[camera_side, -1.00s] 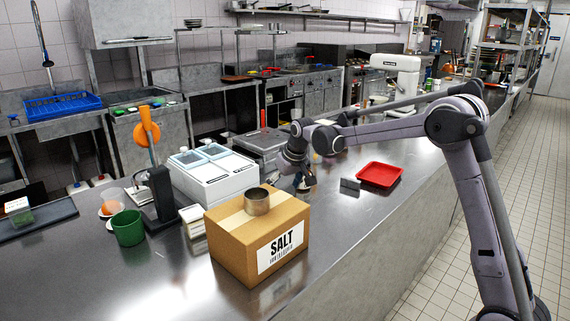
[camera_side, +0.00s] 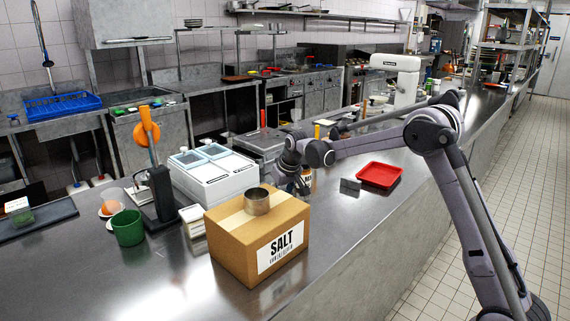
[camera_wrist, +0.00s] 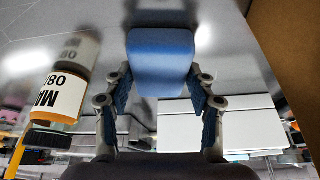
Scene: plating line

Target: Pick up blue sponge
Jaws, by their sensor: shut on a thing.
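The blue sponge (camera_wrist: 162,62) is a rounded block at the upper middle of the wrist view. My gripper (camera_wrist: 161,84) has one finger on each side of it and is shut on it. Around the sponge the grey steel counter fills the upper part of that view. In the side view my gripper (camera_side: 291,184) is low over the counter, behind the salt box and right of the white container unit. The sponge cannot be made out there.
A cardboard salt box (camera_side: 237,240) with a metal ring (camera_side: 256,201) on top stands close in front. A jar with an orange-and-white label (camera_wrist: 58,96) is beside the gripper. A red tray (camera_side: 379,175) and a small grey holder (camera_side: 350,185) lie to the right.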

